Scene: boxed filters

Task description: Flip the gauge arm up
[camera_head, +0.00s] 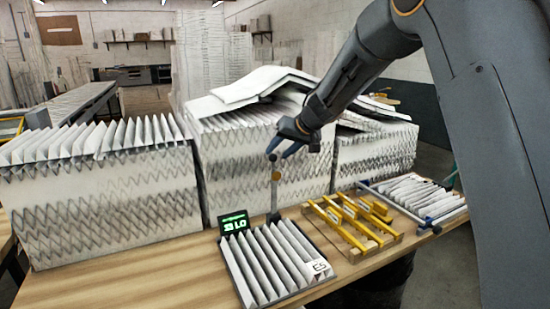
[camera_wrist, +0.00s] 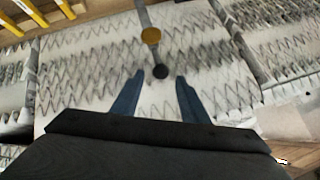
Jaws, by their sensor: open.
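The gauge arm (camera_head: 274,198) is a thin grey bar with an orange disc and a black ball at its tip. In the head view it stands upright behind the front filter (camera_head: 270,262). I cannot tell whether either finger touches the ball.
Tall pleated filter stacks (camera_head: 105,200) stand along the back, close behind the gauge arm. A yellow frame (camera_head: 352,222) and another filter (camera_head: 420,195) with a metal bar lie to the right. The wooden table (camera_head: 150,275) is bare at front left.

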